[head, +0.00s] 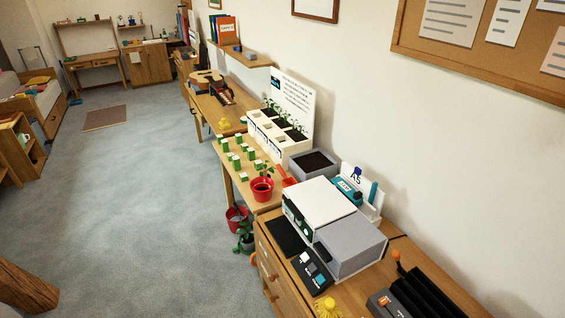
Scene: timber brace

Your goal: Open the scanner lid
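A machine with a flat white top (318,203) and a dark front panel stands on the wooden cabinet at the right. It looks like the scanner, and its white top lies flat and shut. A grey box-shaped part (350,244) sits right against its near side; I cannot tell whether it belongs to the same machine. Neither of my grippers is in view.
A dark flat pad (286,237) and a small dark device (312,272) lie before the machine. A black ridged object (425,295) is nearer. A red plant pot (262,189) stands beyond on a table. Carpet (150,200) at left is mostly clear; a wooden piece (24,288) shows bottom left.

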